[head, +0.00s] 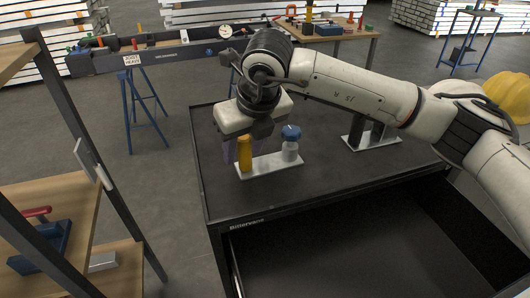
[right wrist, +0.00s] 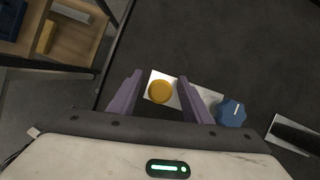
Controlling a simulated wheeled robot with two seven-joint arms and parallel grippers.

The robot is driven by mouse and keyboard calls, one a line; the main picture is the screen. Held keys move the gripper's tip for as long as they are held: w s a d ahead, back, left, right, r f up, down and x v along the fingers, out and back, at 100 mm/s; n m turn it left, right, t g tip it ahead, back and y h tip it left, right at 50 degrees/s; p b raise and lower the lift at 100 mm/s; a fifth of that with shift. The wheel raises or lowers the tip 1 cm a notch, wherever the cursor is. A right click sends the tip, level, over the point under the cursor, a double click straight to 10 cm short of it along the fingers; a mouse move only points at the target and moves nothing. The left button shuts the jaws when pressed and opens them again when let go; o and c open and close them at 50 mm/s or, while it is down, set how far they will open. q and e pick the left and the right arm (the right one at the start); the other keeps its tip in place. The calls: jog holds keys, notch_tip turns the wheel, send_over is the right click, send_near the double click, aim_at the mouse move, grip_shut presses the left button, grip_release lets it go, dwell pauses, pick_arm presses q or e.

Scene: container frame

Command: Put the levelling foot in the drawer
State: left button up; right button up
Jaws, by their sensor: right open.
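My right gripper (head: 245,141) is open above the cabinet top, pointing down. In the right wrist view its purple fingers (right wrist: 158,92) stand on either side of the round top of a yellow-orange cylinder (right wrist: 160,91), with gaps visible. In the head view this cylinder (head: 244,154) stands upright on a pale plate (head: 268,166), beside a clear-white piece with a blue knob-like top (head: 291,133). I cannot tell for certain which piece is the levelling foot. The drawer (head: 370,250) below the cabinet top is pulled open; its visible floor looks empty. My left gripper is not in view.
A metal plate with dark upright blocks (head: 371,137) stands farther right on the cabinet top (head: 330,185). A wooden shelf rack (head: 60,195) stands at the left. A workbench with tools (head: 160,52) is behind. The front of the cabinet top is clear.

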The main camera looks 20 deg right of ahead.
jog(key=shift+x, duration=1)
jog(key=shift+r, duration=0.1)
jog(key=shift+c, duration=0.3)
jog(key=c, duration=1.1)
jog(key=shift+r, duration=0.1)
jog(key=shift+w, duration=0.1)
